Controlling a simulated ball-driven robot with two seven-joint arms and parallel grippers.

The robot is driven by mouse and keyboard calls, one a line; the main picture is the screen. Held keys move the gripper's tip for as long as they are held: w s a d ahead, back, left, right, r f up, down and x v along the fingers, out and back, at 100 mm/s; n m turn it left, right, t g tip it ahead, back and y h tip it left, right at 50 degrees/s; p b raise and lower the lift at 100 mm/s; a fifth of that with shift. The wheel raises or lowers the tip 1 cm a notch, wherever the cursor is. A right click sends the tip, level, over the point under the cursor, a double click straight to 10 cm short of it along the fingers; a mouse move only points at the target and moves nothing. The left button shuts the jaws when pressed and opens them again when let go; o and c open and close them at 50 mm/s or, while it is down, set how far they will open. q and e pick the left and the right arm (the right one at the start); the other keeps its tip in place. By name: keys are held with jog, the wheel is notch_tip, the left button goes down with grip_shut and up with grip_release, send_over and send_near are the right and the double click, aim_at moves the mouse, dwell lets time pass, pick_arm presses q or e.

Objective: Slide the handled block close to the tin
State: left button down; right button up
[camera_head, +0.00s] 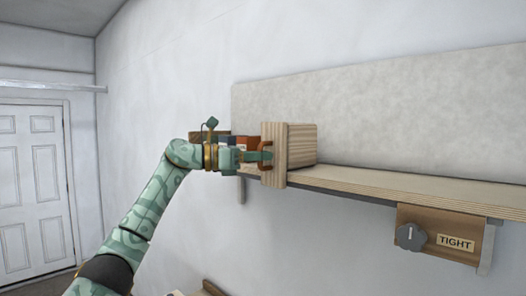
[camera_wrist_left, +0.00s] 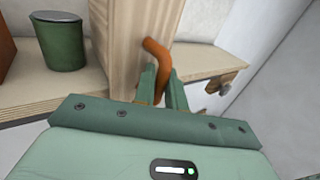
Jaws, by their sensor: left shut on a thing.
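The handled block (camera_head: 298,146) is a pale wooden block on the wall shelf, with an orange-brown bent handle (camera_head: 267,145) on its front. It also shows in the left wrist view (camera_wrist_left: 130,40), where the handle rises between my fingers. My left gripper (camera_head: 258,156) is shut on this handle; its fingers also show in the wrist view (camera_wrist_left: 163,90). The tin (camera_wrist_left: 60,45) is a dark green cylinder with a grey lid, just left of the block on the shelf. I cannot make out the tin in the head view. My right gripper is not in view.
The shelf (camera_head: 400,185) runs clear to the right of the block. Blue and red-brown objects (camera_head: 251,142) stand behind my gripper. A red-brown thing (camera_wrist_left: 5,48) is left of the tin.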

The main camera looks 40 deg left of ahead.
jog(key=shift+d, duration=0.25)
pick_arm(q)
jog(key=c, duration=1.8)
grip_release()
jog(key=shift+w, duration=0.1)
